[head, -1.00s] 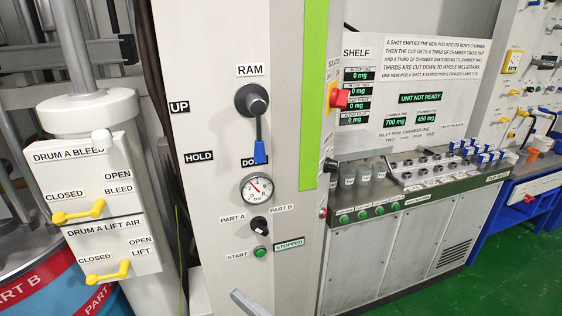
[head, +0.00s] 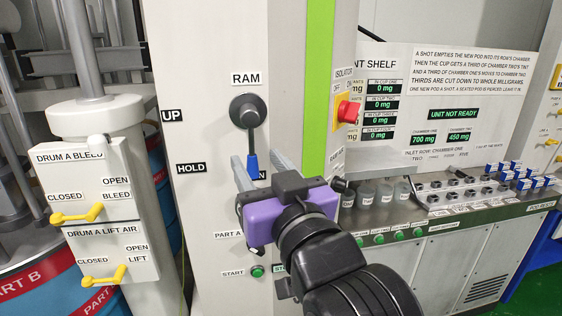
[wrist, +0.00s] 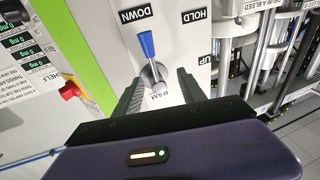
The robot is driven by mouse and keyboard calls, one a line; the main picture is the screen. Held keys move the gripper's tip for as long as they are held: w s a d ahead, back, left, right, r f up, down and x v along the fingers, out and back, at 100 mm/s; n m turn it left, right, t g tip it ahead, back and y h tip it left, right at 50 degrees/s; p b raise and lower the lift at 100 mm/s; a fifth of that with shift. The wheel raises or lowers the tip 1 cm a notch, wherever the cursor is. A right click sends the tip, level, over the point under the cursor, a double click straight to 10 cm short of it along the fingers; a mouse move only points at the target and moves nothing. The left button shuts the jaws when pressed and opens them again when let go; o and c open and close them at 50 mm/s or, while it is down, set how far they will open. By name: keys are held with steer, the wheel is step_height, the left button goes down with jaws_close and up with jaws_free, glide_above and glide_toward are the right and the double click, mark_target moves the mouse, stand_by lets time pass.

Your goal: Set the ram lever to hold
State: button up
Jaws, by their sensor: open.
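The ram lever (head: 252,163) has a blue tip and a dark round pivot under the RAM label (head: 246,79). It hangs down and points at the DOWN label, which my gripper partly hides in the head view. The HOLD label (head: 191,168) is to the lower left of the pivot, and the UP label (head: 173,115) is above HOLD. My gripper (head: 260,158) is open, with its fingers on either side of the lever in the head view. In the wrist view, the lever (wrist: 147,46) shows upside down between the open fingers (wrist: 158,85); contact cannot be told.
A red isolator knob (head: 348,112) sticks out to the right of the lever. Yellow drum valve handles (head: 76,213) are at the left. My arm hides the pressure gauge and the part selector.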

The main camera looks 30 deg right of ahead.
mark_target(255, 167)
steer(key=f, duration=0.1)
steer(key=d+f+g, duration=0.1)
steer(key=f, duration=0.1)
steer(key=shift+w+f, duration=0.1)
steer(key=shift+w, duration=0.1)
steer(key=w, duration=0.5)
steer(key=w+d, duration=0.1)
steer(key=w, duration=0.1)
steer(key=shift+w+p, duration=0.15)
steer(key=shift+p, duration=0.2)
steer(key=shift+c, duration=0.2)
jaws_close()
stand_by(0.7)
